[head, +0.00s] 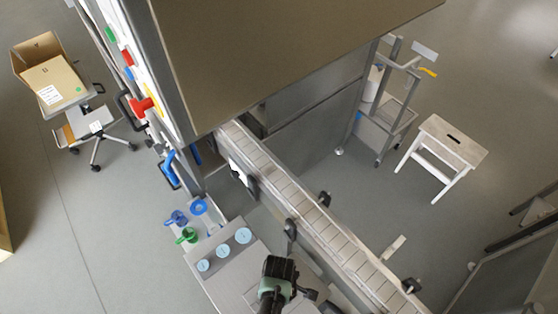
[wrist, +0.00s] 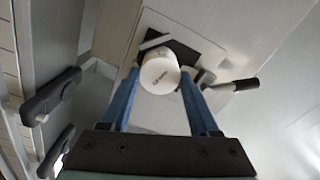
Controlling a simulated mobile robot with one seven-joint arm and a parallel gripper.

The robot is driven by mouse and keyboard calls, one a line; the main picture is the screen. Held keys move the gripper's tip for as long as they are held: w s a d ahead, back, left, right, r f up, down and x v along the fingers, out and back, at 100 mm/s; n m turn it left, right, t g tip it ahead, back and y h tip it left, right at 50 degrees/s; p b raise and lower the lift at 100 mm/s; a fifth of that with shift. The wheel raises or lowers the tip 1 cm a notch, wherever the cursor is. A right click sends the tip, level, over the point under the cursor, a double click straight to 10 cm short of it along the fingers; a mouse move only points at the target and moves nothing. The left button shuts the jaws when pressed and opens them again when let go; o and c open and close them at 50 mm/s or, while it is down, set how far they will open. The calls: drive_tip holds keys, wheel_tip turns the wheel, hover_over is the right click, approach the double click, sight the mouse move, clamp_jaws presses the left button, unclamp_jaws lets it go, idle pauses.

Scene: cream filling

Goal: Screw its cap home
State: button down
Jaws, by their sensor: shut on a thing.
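In the wrist view my gripper (wrist: 161,72) has its two blue fingers on either side of a white round piece (wrist: 159,76) with small dark print, and is shut on it. I see its round face and part of its side; whether it is the cap alone or a cap on a jar, and how any thread sits, I cannot tell. A dark fixture on a pale plate (wrist: 205,47) lies just behind it. In the head view my wrist (head: 278,270) is over the bench beside the conveyor; the fingers and the white piece are hidden there.
A lever with a black handle (wrist: 240,85) sticks out close to the right finger. The conveyor (head: 320,227) runs alongside the bench. Three light blue discs (head: 222,250) stand on the bench to the left, with blue and green items (head: 187,235) beyond. A white stool (head: 443,147) stands farther off.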

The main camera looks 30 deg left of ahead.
drive_tip(key=m, duration=0.2)
drive_tip(key=shift+m, duration=0.4)
drive_tip(key=shift+c, duration=0.2)
unclamp_jaws()
wheel_tip(320, 180, up, 13)
drive_tip(key=b, duration=0.2)
idle(0.4)
